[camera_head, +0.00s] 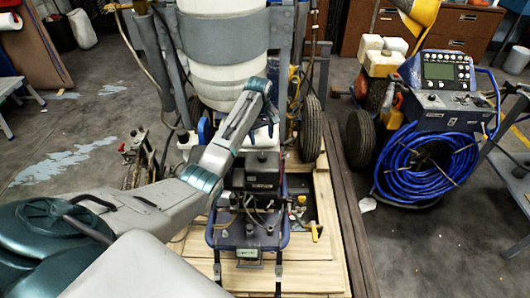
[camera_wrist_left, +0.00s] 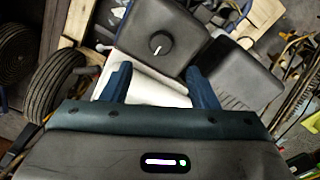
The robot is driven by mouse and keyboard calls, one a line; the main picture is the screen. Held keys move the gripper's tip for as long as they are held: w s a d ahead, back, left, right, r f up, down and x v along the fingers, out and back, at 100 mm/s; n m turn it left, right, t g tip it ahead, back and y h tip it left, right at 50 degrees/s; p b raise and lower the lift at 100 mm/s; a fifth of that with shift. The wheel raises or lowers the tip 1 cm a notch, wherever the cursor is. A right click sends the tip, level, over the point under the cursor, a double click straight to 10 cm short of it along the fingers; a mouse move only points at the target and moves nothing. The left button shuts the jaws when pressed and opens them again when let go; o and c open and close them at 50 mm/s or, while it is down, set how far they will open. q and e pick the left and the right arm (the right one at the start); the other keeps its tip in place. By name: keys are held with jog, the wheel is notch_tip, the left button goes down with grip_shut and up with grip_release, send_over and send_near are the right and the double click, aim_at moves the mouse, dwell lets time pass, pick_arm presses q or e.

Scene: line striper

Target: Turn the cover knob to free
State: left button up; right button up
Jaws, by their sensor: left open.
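The round dark knob (camera_wrist_left: 160,46) sits on the flat black top of a box-shaped cover (camera_wrist_left: 135,30) in the left wrist view. A short white line marks its face. My left gripper (camera_wrist_left: 160,84) is open, with its two blue fingers apart and empty. In that picture the knob lies beyond the fingertips, roughly centred between them, and shows no contact. In the head view my left arm reaches in over the black engine unit (camera_head: 262,172) of the striper; the knob cannot be made out there. My right gripper is not in view.
The unit's blue frame (camera_head: 248,243) stands on wooden planks (camera_head: 320,225). A second black housing (camera_wrist_left: 238,72) is beside the knob's cover. A rubber tyre (camera_head: 310,128) stands close behind. A blue hose coil (camera_head: 425,165) and control box are at right.

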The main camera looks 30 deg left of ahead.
aim_at(262, 156)
pick_arm(q)
notch_tip(262, 156, down, 9)
jog(key=shift+f, duration=0.15)
jog(key=shift+c, duration=0.2)
jog(key=c, duration=0.9)
